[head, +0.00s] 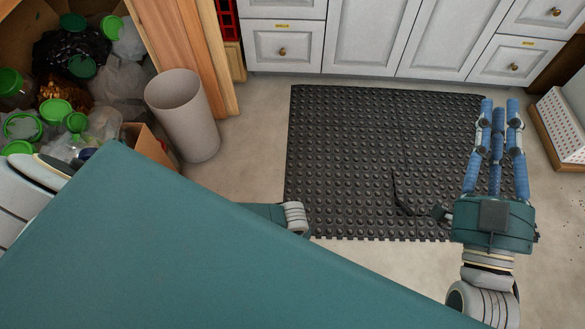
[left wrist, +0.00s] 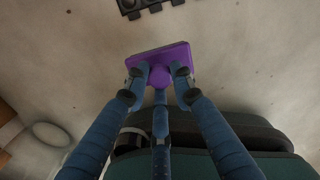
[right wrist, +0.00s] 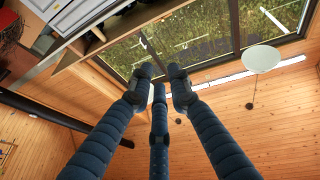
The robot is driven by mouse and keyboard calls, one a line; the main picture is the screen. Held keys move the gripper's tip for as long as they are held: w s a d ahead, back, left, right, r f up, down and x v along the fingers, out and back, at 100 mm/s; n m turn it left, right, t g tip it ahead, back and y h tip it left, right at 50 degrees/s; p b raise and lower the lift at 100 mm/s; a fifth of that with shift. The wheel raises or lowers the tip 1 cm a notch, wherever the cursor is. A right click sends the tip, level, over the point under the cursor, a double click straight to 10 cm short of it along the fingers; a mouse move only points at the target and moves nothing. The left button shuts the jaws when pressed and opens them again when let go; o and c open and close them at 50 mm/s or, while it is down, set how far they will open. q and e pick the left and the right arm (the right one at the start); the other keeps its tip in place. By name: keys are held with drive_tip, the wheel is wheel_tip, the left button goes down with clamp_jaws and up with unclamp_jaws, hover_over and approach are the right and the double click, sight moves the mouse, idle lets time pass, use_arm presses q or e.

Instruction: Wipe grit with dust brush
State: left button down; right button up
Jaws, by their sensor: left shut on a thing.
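The dust brush (left wrist: 160,64) shows in the left wrist view as a purple block. My left gripper (left wrist: 160,78) is shut on it, with fingers on both sides, over the pale floor. In the head view the left gripper and brush are hidden behind my teal body. My right gripper (head: 499,108) is open and empty, above the right side of the black mat in the head view. Its fingers (right wrist: 160,90) also show empty in the right wrist view, with window and wood wall beyond. Small dark specks, perhaps grit (head: 566,224), dot the floor at the far right.
A black studded mat (head: 340,150) lies before white cabinets (head: 360,38). A grey bin (head: 183,115) and a box of jars and bags (head: 20,65) stand left. A dotted white box (head: 562,122) stands right. Bare floor (head: 235,165) lies between bin and mat.

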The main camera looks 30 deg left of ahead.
use_arm(q)
drive_tip(key=shift+r+p, duration=0.4)
drive_tip(key=shift+p, duration=0.05)
drive_tip(key=shift+r+p, duration=0.65)
drive_tip(key=shift+p, duration=0.1)
drive_tip(key=shift+r+p, duration=0.3)
use_arm(e)
wheel_tip(320, 180, down, 17)
drive_tip(key=s+d+g+h, duration=0.1)
drive_tip(key=d+g+h, duration=0.1)
drive_tip(key=g, duration=0.6)
drive_tip(key=shift+s+d+r+h, duration=0.15)
drive_tip(key=shift+d+h, duration=0.25)
